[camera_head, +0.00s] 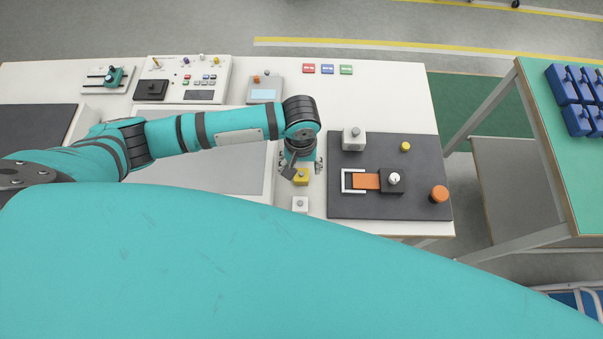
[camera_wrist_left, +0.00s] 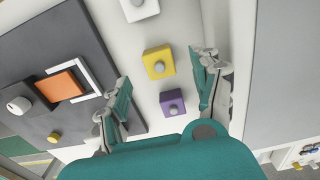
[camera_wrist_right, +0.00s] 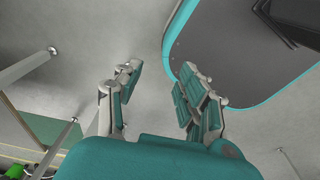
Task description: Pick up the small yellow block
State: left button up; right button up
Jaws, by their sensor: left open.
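The small yellow block (camera_head: 301,177) stands on the white table, with a grey round knob on top. In the left wrist view the yellow block (camera_wrist_left: 158,62) lies ahead of my left gripper, roughly in line with the gap between its fingers. My left gripper (camera_head: 301,165) is open and empty above it, and its fingers (camera_wrist_left: 165,90) are spread wide in the left wrist view. The gripper partly covers the block in the head view. My right gripper (camera_wrist_right: 158,95) shows in the right wrist view with its fingers apart and nothing between them, above the floor.
A white block (camera_head: 300,204) stands just in front of the yellow one; a purple block (camera_wrist_left: 172,103) stands on its other side. To the right lies a dark board (camera_head: 345,209) with a grey block (camera_head: 353,139), an orange slider (camera_head: 366,181) and an orange cylinder (camera_head: 439,194).

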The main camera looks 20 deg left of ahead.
aim_at(301, 174)
pick_arm(q)
jog(key=shift+f, duration=0.5)
jog(key=f, duration=0.2)
jog(key=f+p, duration=0.1)
jog(key=shift+w+f, duration=0.2)
jog(key=shift+f, duration=0.55)
pick_arm(e)
jog(key=shift+s+r, duration=0.45)
jog(key=shift+s, duration=0.25)
jog(key=shift+w, duration=0.1)
pick_arm(q)
jog(key=c, duration=1.3)
jog(key=shift+o, duration=0.2)
pick_arm(e)
jog(key=shift+w, duration=0.55)
